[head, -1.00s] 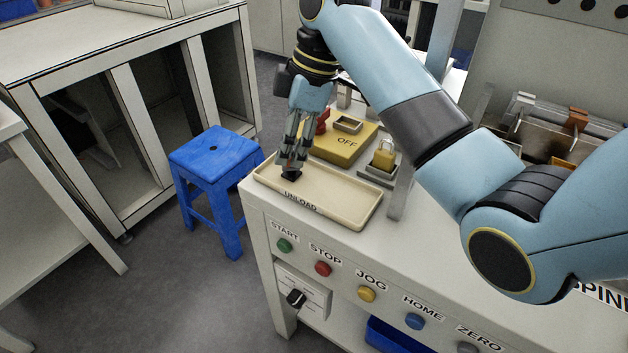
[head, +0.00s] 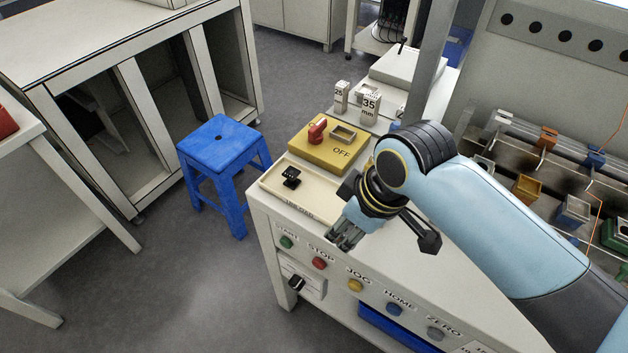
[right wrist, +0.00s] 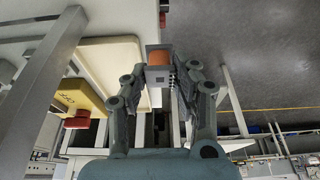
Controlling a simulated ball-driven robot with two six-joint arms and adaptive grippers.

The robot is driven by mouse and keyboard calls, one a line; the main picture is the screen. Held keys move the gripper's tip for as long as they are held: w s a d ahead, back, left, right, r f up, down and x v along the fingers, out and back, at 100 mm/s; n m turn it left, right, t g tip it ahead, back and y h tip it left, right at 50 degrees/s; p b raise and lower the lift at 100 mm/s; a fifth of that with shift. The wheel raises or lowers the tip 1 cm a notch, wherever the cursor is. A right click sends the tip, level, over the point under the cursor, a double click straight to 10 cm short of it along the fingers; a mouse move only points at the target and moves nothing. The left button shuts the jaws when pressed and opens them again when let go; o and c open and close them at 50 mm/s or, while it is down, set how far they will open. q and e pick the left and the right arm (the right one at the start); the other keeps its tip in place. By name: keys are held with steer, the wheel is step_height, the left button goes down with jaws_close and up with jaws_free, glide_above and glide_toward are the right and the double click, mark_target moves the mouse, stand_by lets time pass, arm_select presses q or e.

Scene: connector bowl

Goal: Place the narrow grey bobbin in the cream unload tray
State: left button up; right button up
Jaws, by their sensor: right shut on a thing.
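The cream unload tray (head: 322,188) lies on the console's near left corner, with a small black piece (head: 291,177) in its left part. My right gripper (head: 342,240) is at the tray's front right corner, by the console's front edge, tips pointing down and to the left. In the right wrist view its fingers are shut on a small bobbin (right wrist: 158,56) with a grey square flange and an orange middle. In the head view the fingers mostly hide the bobbin. The tray (right wrist: 122,62) is left of it in the right wrist view. My left gripper is not in view.
A yellow box (head: 333,150) marked OFF, with a red knob, stands behind the tray. Coloured buttons line the console front. A blue stool (head: 221,140) stands to the left. Small coloured bobbins (head: 526,188) sit in a rack at the right.

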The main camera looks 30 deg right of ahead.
steer(key=w+d, duration=0.1)
steer(key=w, duration=0.7)
steer(key=w+d, duration=0.1)
steer(key=w, duration=0.4)
steer(key=shift+d+p, duration=0.3)
steer(key=shift+d+x, duration=0.2)
steer(key=shift+x, duration=1.6)
steer(key=shift+s+f, duration=0.1)
steer(key=shift+s, duration=0.15)
steer(key=shift+f, duration=0.15)
steer(key=o, duration=0.9)
steer(key=shift+o, duration=0.2)
steer(key=a+p+v, duration=0.1)
steer(key=p+v, duration=0.6)
steer(key=p, duration=0.2)
steer(key=shift+d+r, duration=0.5)
steer(key=shift+d, duration=0.05)
